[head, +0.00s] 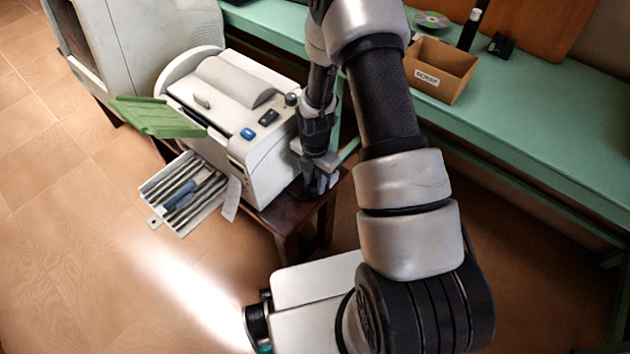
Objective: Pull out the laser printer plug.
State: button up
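The laser printer (240,120) is a white box on a small dark wooden stand, with a green flap (160,117) open on its left. My gripper (318,186) is low at the printer's right side, close to the stand's top. My arm comes down over it from above. The plug cannot be made out; it may be hidden behind my gripper. Whether the fingers are open or shut on something is not clear.
The dark stand (287,222) has its edge right under my gripper. A green bench (545,135) runs along the back right, with an open cardboard box (440,70) on it. A ribbed tray (185,192) juts out at the printer's front. Tiled floor is free at lower left.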

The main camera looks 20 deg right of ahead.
jog(key=shift+s+a, duration=0.5)
jog(key=shift+a, duration=0.2)
jog(key=shift+s+a, duration=0.5)
jog(key=shift+a, duration=0.2)
grip_shut()
jog(key=o, duration=1.1)
grip_release()
jog(key=shift+a, duration=0.1)
jog(key=shift+c, duration=0.2)
jog(key=shift+r, duration=0.15)
notch_tip(320, 180, up, 17)
jog(key=p, duration=0.4)
